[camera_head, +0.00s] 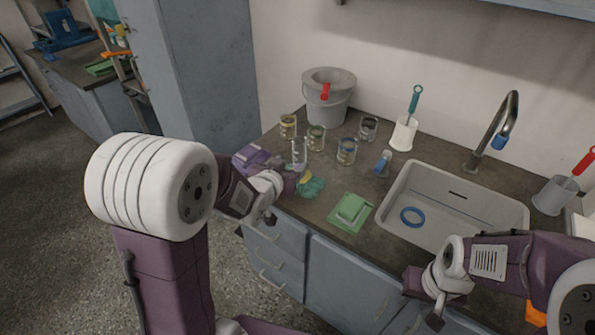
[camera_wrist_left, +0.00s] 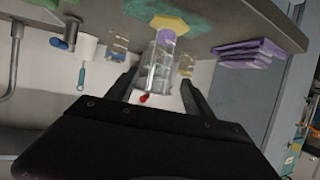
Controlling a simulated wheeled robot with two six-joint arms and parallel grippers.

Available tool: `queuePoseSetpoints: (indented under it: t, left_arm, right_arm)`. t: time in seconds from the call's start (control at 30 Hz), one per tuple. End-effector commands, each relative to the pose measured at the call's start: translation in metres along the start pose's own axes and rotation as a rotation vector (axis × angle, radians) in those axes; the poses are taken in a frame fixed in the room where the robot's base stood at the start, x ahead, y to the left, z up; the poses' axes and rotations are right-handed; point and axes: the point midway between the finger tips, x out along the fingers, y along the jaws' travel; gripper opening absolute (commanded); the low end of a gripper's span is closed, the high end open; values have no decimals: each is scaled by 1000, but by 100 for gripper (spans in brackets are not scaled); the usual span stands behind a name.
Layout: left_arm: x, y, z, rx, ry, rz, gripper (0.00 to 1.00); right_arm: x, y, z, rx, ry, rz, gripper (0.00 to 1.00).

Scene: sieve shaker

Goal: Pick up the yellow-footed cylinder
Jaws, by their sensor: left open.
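The yellow-footed cylinder is a clear, upright measuring cylinder (camera_head: 299,149) on the counter, with its yellow foot (camera_head: 305,177) near a teal cloth. In the left wrist view, which is tipped over, the yellow foot (camera_wrist_left: 168,24) is at the top and the clear body (camera_wrist_left: 157,62) hangs below it. My left gripper (camera_wrist_left: 160,88) is open, with a dark finger on each side of the cylinder's body; contact cannot be seen. In the head view, my left wrist partly hides the gripper. My right gripper (camera_head: 436,315) is at the front of the counter, below the sink; its jaws are unclear.
Several glass jars (camera_head: 317,138) stand close behind the cylinder. A grey bucket (camera_head: 328,97) is at the back. Purple packets (camera_head: 250,157) lie left, a green sponge stack (camera_head: 350,212) right. The sink (camera_head: 513,212) holds a blue ring (camera_head: 412,217).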

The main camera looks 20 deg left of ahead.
Motion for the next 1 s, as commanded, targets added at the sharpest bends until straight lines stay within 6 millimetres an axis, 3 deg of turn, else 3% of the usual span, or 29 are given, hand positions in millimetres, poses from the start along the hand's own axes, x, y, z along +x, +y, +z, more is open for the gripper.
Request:
queuePoseSetpoints:
  t: [0.3,0.47,0.73,1.0]
  left_arm:
    - [36,0,1,1,-2,1,61]
    - [42,0,1,1,-1,0,61]
    - [86,-1,6,0,-2,0,61]
    - [91,-1,4,0,-1,0,61]
  right_arm:
    - [4,0,0,0,0,0,36]
    - [4,0,0,0,0,0,36]
    - [9,0,1,0,0,0,36]
    - [9,0,1,0,0,0,36]
